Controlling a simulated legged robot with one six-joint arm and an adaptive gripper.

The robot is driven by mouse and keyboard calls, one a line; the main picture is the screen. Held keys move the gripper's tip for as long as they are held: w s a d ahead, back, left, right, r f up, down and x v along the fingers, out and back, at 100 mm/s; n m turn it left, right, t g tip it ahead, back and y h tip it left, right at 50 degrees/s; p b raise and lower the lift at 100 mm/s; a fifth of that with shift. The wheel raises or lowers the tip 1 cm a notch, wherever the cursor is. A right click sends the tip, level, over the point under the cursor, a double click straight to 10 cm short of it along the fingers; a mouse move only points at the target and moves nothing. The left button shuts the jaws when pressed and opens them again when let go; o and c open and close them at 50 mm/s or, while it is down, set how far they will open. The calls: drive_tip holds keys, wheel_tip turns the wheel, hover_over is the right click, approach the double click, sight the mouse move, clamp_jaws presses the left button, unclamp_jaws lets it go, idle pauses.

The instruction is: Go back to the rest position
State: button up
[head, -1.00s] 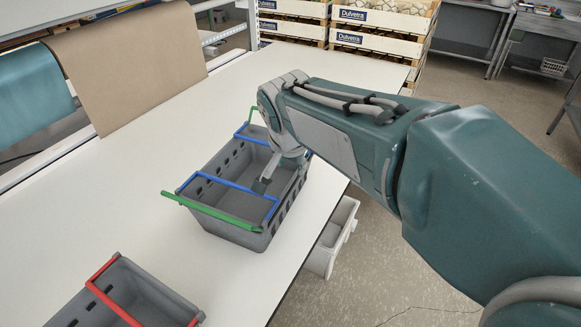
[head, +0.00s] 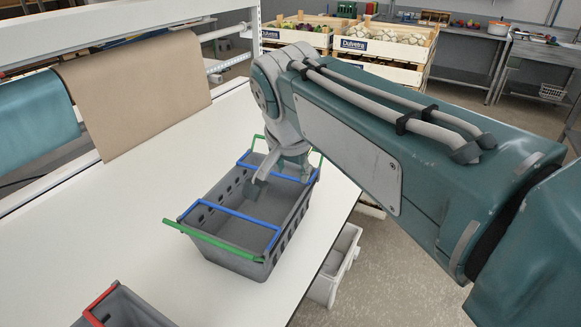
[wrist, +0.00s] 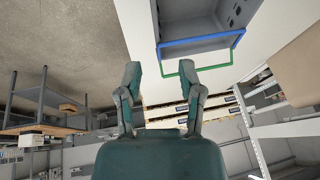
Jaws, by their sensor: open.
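My gripper (head: 262,177) is over the far part of the grey basket with blue bars and green handles (head: 238,262) in the head view; my wrist partly covers it. In the wrist view my gripper (wrist: 161,72) has its two fingers spread apart with nothing between them. The basket's end with the blue bar and green handle (wrist: 205,42) shows beyond the fingertips, at the top right.
The white table (head: 120,225) has clear room left of the basket. A second grey basket with a red bar (head: 125,308) stands at the near edge. A white bin (head: 335,265) is below the table's right edge. Crates (head: 385,45) stand at the back.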

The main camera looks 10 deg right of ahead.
drive_tip(key=shift+s, duration=0.1)
drive_tip(key=s+d+f+n, duration=0.3)
drive_tip(key=s+d+f, duration=0.1)
drive_tip(key=s, duration=0.3)
drive_tip(key=s+d+f+n+t+y, duration=0.1)
drive_tip(key=s+d+f+n, duration=0.3)
drive_tip(key=s+f, duration=0.3)
drive_tip(key=shift+s+f, duration=0.25)
drive_tip(key=shift+s, duration=0.25)
drive_tip(key=shift+d, duration=0.1)
